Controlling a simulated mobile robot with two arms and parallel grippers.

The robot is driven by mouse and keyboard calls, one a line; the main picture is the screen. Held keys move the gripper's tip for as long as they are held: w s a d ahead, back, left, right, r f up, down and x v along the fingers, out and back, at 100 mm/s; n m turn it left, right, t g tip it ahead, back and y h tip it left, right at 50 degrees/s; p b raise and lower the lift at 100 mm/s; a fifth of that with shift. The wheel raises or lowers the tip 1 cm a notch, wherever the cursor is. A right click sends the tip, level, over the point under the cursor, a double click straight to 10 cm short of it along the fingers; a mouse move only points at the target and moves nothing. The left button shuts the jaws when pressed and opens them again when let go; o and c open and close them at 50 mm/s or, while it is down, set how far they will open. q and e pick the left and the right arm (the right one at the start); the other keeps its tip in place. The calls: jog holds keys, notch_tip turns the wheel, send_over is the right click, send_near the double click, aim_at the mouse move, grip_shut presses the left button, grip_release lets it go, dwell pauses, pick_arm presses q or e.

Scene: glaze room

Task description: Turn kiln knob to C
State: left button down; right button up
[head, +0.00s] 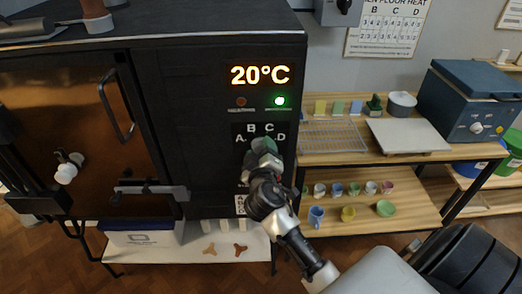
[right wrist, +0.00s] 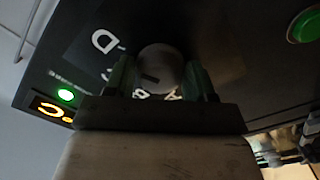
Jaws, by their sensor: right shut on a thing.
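The black kiln (head: 210,75) stands at the left of the head view, its display (head: 260,75) reading 20°C. The letters A, B, C and D (head: 253,128) are around the knob spot on its panel. My right gripper (head: 264,147) covers the knob in the head view. In the right wrist view the round grey knob (right wrist: 160,65) sits between the two green-padded fingers, and the gripper (right wrist: 160,80) is shut on it. A dark mark on the knob points toward the lower left there; which letter it meets is unclear. My left gripper is out of view.
A green lamp (head: 280,101) is lit beside a dull red one (head: 241,102). The kiln door has a handle (head: 116,105). To the right, a wooden shelf (head: 345,158) holds a rack, a pale slab and several cups below. A blue box-shaped machine (head: 472,100) stands farther right.

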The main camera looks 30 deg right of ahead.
jog(key=shift+n, duration=0.4)
jog(key=shift+n+p, duration=1.65)
jog(key=shift+n, duration=2.45)
jog(key=o, duration=0.8)
jog(key=shift+b+v, duration=1.65)
jog(key=shift+v, duration=3.75)
